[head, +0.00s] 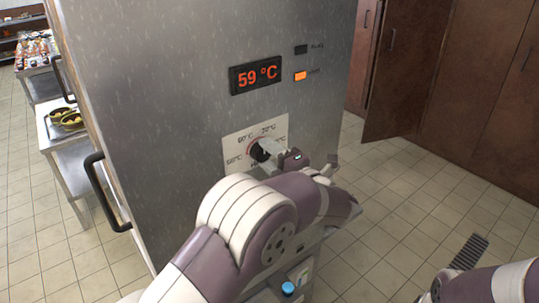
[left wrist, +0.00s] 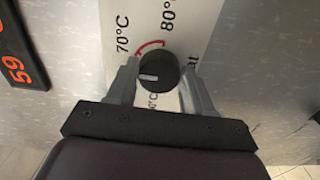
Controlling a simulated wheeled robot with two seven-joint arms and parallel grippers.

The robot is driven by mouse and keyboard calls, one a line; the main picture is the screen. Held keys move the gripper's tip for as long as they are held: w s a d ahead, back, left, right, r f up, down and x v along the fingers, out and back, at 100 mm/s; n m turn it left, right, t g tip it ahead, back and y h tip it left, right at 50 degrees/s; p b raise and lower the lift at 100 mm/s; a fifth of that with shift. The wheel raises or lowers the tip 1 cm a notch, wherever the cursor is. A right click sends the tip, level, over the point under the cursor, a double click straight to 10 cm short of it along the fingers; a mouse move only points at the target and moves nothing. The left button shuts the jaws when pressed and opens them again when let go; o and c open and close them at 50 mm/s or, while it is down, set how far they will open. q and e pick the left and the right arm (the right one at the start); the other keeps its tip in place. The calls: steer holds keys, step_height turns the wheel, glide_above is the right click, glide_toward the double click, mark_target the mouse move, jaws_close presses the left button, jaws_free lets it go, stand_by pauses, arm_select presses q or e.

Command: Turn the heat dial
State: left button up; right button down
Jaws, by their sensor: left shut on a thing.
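The heat dial (head: 258,151) is a small black round knob on a white scale plate on the steel cabinet front. It also shows in the left wrist view (left wrist: 160,72), with a white pointer line toward the picture's left, below the 70°C label. A red arc lies beside it. My left gripper (head: 266,150) is shut on the dial, one finger on each side, as the left wrist view shows (left wrist: 158,68). The fingers partly cover the scale. The display (head: 257,75) reads 59 °C. My right gripper is not in view.
An orange lamp (head: 300,76) is lit right of the display; the lamp above it (head: 301,49) is dark. A black handle (head: 103,192) sticks out at the cabinet's left side. A steel table (head: 68,150) stands further left. Tiled floor is open on the right.

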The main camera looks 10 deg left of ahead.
arm_select(q)
steer(key=m+p, duration=0.1)
steer(key=m, duration=0.2)
steer(key=shift+m, duration=0.4)
steer(key=m+p, duration=0.3)
steer(key=m, duration=0.1)
steer(key=shift+m, duration=0.3)
steer(key=m+p, duration=0.2)
steer(key=m, duration=0.1)
steer(key=m+p, duration=0.2)
steer(key=m, duration=0.1)
steer(key=shift+s+a+f+p, duration=0.1)
steer(key=shift+s+p, duration=0.05)
steer(key=shift+p, duration=0.25)
steer(key=shift+f+m+p, duration=0.2)
steer(key=shift+m+p, duration=0.85)
steer(key=shift+m, duration=0.65)
steer(key=o, duration=1)
steer(key=shift+s, duration=0.1)
